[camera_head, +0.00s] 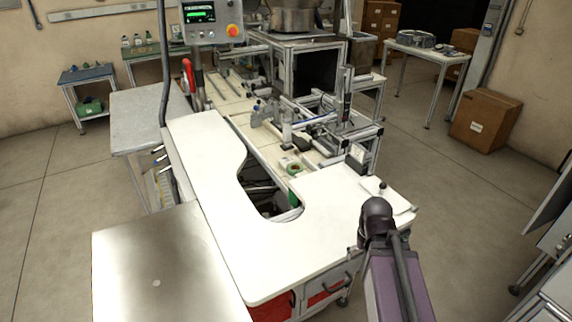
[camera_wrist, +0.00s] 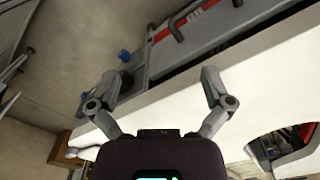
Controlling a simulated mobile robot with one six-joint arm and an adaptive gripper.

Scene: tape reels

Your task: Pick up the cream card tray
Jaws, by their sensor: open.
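I cannot make out a cream card tray for certain in either view. My gripper (camera_wrist: 161,82) shows in the wrist view with its two grey fingers spread wide and nothing between them. Behind the fingers the wrist view shows the pale edge of the white worktop and a grey front with a red strip below it. In the head view my purple arm rises at the lower right, beside the worktop's right end, and the gripper itself cannot be made out there.
The white curved worktop (camera_head: 215,215) is mostly bare. A green-centred reel (camera_head: 295,169) lies by its cut-out, near machine rails and fixtures. A bare metal table (camera_head: 160,275) stands at front left. A cardboard box (camera_head: 485,120) stands on the floor at right.

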